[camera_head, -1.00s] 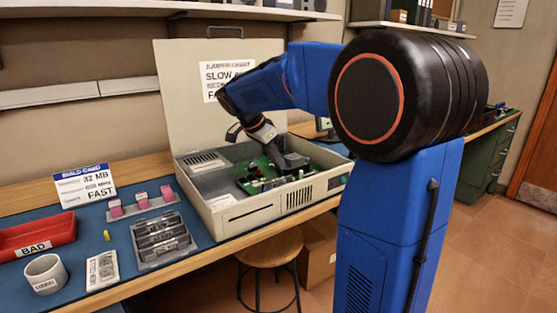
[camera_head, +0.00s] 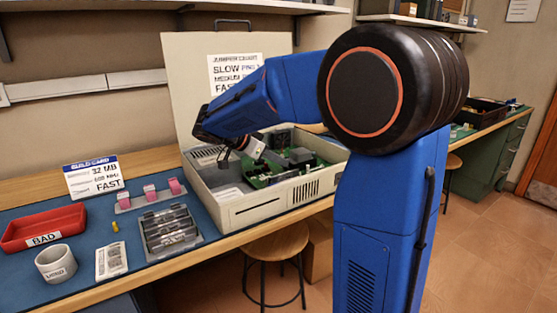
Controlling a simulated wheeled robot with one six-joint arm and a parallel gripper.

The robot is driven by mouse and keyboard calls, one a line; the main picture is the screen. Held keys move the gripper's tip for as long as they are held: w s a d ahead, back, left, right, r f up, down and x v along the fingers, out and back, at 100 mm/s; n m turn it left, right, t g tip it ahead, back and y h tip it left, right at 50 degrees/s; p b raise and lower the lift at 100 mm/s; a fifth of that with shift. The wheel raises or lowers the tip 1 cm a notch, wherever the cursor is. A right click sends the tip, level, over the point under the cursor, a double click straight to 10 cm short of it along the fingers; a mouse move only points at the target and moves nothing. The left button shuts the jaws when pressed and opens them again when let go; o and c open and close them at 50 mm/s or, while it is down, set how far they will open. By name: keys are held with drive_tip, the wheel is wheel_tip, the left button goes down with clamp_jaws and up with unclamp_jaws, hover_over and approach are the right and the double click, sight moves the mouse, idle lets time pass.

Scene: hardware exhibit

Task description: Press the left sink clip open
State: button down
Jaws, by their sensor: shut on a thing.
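An open beige computer case (camera_head: 262,205) stands on the bench with its lid up. Inside is a green circuit board (camera_head: 262,180). A dark block (camera_head: 302,156), which looks like the heat sink, sits on the board; its clips are too small to make out. My gripper (camera_head: 258,156) is over the left part of the board, left of and apart from the dark block. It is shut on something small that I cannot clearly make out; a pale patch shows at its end.
A label card (camera_head: 233,72) is on the raised lid. On the blue mat left of the case are a grey tray of modules (camera_head: 168,228), pink blocks on a strip (camera_head: 150,192), a red BAD bin (camera_head: 42,227) and a white cup (camera_head: 56,263). A stool (camera_head: 275,242) stands in front.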

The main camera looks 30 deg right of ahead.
drive_tip(key=c, duration=1.8)
unclamp_jaws()
drive_tip(key=v, duration=1.7)
drive_tip(key=shift+a, duration=0.2)
